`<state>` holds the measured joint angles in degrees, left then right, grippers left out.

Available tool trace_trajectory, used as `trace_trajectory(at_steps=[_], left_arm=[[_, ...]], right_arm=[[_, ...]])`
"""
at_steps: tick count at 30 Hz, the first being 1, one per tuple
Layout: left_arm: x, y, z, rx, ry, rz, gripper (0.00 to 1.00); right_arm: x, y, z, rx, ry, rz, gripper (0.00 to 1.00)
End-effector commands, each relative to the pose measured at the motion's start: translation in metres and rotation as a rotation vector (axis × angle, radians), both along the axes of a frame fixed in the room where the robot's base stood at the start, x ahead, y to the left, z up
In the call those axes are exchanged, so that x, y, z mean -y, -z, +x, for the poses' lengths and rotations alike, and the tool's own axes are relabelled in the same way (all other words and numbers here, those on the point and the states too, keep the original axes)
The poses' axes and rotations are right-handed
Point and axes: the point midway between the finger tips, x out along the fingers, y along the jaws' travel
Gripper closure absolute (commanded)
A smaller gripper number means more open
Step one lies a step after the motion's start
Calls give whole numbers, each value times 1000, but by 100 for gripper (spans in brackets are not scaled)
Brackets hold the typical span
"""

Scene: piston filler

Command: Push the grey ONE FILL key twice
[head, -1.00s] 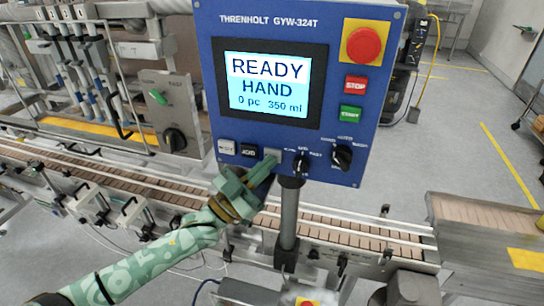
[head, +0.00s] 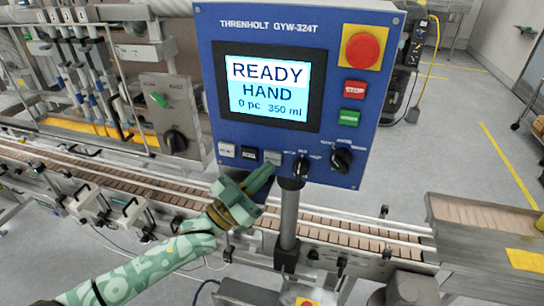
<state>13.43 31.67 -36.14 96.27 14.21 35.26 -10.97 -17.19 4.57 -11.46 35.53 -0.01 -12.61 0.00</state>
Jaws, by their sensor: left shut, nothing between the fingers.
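The blue control panel (head: 225,60) faces me. Its screen (head: 268,87) reads READY, HAND, 0 pc, 350 ml. Along its lower edge sit a white key (head: 226,150), a black key (head: 249,154) and a grey key (head: 272,157); their labels are too small to read surely. My left gripper (head: 268,170) is shut and empty, with its fingertips just below the grey key. I cannot tell whether they touch it. My right gripper is not in view.
Right of the keys are two black rotary knobs (head: 341,160). Above them are a green key (head: 349,118), a red STOP key (head: 354,89) and a red mushroom button (head: 363,47). A conveyor (head: 340,232) runs behind the panel's post (head: 289,220).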

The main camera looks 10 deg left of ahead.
Motion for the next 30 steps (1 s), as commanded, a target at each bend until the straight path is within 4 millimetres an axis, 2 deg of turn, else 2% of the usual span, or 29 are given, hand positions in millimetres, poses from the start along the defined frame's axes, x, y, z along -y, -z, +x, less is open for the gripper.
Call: trace_trajectory(at_steps=[8, 22, 30], left_arm=[[0, 0, -2, 0, 0, 0, 100], [-2, -1, -44, -2, 1, -1, 100], [-2, 0, -50, 1, 0, 1, 100]], right_arm=[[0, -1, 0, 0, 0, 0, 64], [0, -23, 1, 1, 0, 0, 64], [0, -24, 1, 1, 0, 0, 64]])
